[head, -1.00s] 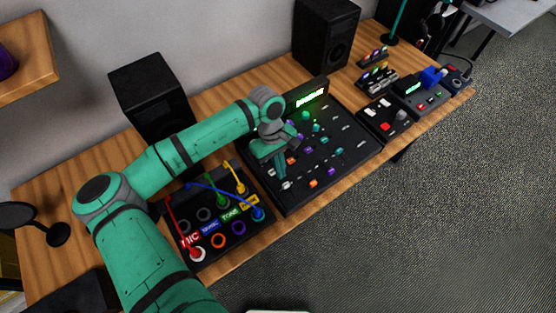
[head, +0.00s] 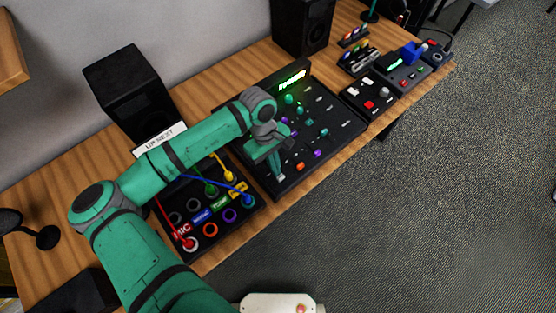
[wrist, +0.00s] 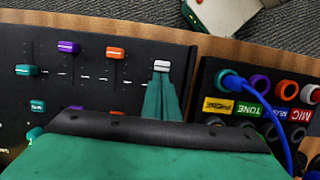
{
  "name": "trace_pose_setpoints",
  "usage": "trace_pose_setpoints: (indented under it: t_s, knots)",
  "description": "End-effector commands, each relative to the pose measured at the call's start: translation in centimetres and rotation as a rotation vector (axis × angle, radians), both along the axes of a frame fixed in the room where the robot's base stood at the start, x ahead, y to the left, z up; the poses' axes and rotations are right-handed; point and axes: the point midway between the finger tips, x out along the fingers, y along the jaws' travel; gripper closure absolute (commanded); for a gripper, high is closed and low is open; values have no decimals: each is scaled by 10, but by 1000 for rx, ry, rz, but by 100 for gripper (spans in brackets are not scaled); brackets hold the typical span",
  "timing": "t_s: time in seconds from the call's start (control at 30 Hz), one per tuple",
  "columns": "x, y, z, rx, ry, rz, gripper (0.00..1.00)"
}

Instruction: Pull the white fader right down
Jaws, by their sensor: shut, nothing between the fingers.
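The white fader (wrist: 161,66) is a small white cap on the black mixer (wrist: 90,35). In the wrist view it sits near the mixer's front edge, level with or slightly behind the orange fader (wrist: 116,53) and the purple fader (wrist: 68,47). My gripper (wrist: 161,82) is shut and empty. Its teal fingertips reach down right at the white cap, on the side away from the front edge. They appear to touch it. The fingers hide the slot behind the cap. In the head view my gripper (head: 280,175) is low over the mixer's near left part.
Small devices (head: 370,97) stand right of the mixer. Speakers (head: 303,25) stand behind. A white sign (head: 160,138) shows behind my arm.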

Motion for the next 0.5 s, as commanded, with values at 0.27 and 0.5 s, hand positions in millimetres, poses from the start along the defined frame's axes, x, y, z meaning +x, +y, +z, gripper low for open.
trace_pose_setpoints:
  t_s: [0.27,0.5]
  knots:
    - [-6,2,1,0,0,15,100]
    - [-6,2,1,0,0,16,100]
